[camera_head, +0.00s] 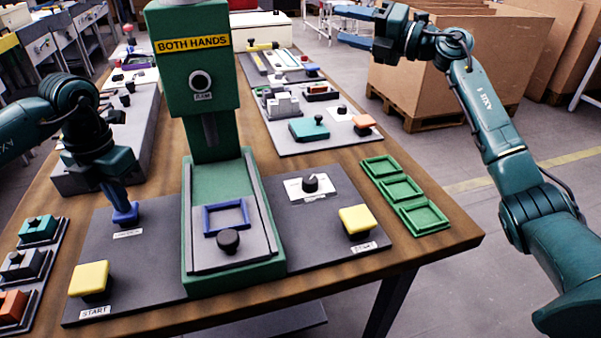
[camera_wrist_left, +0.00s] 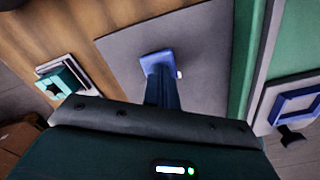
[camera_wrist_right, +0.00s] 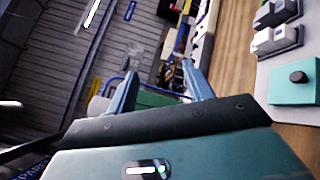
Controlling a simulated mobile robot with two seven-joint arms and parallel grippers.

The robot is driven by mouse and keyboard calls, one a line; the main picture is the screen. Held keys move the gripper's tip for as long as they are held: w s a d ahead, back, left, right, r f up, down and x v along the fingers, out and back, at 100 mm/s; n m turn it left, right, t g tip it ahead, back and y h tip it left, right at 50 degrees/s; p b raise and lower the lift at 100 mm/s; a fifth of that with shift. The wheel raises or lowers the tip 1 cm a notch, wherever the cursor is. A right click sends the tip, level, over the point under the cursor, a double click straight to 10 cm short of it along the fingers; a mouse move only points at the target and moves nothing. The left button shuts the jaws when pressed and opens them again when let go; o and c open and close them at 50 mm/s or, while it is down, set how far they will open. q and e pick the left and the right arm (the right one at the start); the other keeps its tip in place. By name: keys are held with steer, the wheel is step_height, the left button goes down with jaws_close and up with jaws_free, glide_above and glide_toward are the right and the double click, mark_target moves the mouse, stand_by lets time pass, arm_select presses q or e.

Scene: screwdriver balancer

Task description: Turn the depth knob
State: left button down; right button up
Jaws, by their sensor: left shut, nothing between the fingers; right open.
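A black round knob (camera_head: 310,183) stands on a white dial plate on the dark panel right of the green press. Its lettering is too small to read. A second black knob (camera_head: 228,240) is on the front of the press's grey slide. My left gripper (camera_head: 122,204) is shut and points down at a small blue block (camera_head: 127,218) on the left panel. The block also shows in the left wrist view (camera_wrist_left: 156,60), with the fingertips at or just over it; contact is unclear. My right gripper (camera_head: 340,25) is open and empty, raised at the back right, away from the knobs.
The green press (camera_head: 195,70) stands between the panels. Yellow start buttons (camera_head: 89,278) and (camera_head: 355,220) are at the front. Green trays (camera_head: 425,216) lie at the right edge. A grey board with blocks (camera_head: 325,130) is behind. Air above the right panel is clear.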

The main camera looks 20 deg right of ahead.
arm_select(q)
steer(key=shift+f, duration=0.1)
arm_select(e)
steer(key=s+a+f+n+g, duration=0.1)
steer(key=s+a+f+g, duration=0.15)
steer(key=a+g, duration=0.25)
steer(key=m+g+h, duration=0.5)
steer(key=g+h, duration=0.3)
steer(key=h, duration=0.5)
glide_above(311, 179)
step_height(311, 179, down, 10)
steer(key=shift+y, duration=0.3)
step_height(311, 179, down, 12)
steer(key=shift+r, duration=0.25)
steer(key=shift+c, duration=0.2)
steer(key=c, duration=0.9)
steer(key=shift+c, duration=0.2)
